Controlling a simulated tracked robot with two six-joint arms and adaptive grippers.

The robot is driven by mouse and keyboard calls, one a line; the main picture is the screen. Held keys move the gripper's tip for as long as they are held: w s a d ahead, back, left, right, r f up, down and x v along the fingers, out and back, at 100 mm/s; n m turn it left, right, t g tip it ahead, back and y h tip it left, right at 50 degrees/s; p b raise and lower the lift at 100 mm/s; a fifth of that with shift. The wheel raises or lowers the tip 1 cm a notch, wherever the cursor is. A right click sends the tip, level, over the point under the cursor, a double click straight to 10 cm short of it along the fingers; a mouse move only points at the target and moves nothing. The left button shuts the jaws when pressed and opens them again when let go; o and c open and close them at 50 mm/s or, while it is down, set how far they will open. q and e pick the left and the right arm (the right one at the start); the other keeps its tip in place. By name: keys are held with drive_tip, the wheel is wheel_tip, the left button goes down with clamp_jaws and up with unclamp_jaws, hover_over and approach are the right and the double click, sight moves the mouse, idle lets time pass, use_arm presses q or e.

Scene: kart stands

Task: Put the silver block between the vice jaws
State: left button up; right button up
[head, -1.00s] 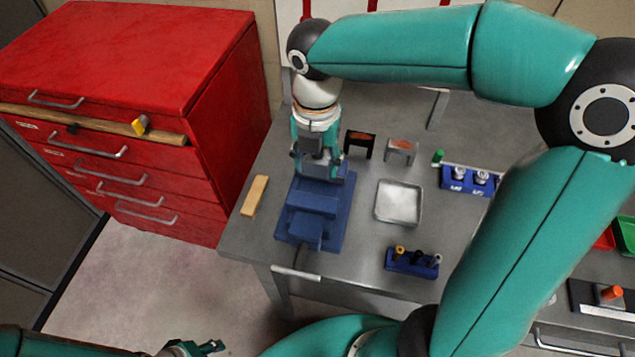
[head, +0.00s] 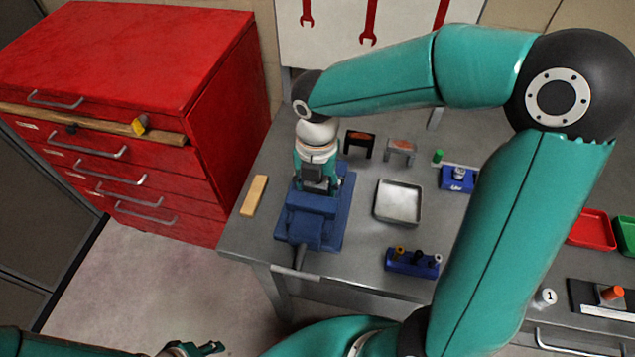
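The blue vice (head: 310,222) stands on the grey bench near its left end. My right gripper (head: 315,187) points down over the rear part of the vice, its fingertips down at the jaws. The gripper and arm cover the jaws and the space between them. I cannot make out the silver block apart from the grey gripper parts there, and I cannot tell whether the fingers are shut on it. My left gripper (head: 193,349) is at the bottom edge, away from the bench, small and partly cut off.
A wooden bar (head: 254,196) lies left of the vice. A metal tray (head: 398,203), a blue holder (head: 412,263) and two small stands, one black (head: 359,142) and one grey (head: 400,150), are to its right. A red cabinet (head: 130,110) borders the bench on the left.

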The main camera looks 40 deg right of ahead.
drive_tip(key=o, duration=0.5)
drive_tip(key=shift+c, duration=0.2)
wheel_tip(320, 180, up, 12)
drive_tip(key=shift+r+p, duration=0.1)
drive_tip(key=shift+p, duration=0.25)
drive_tip(key=shift+s, duration=0.1)
idle(0.3)
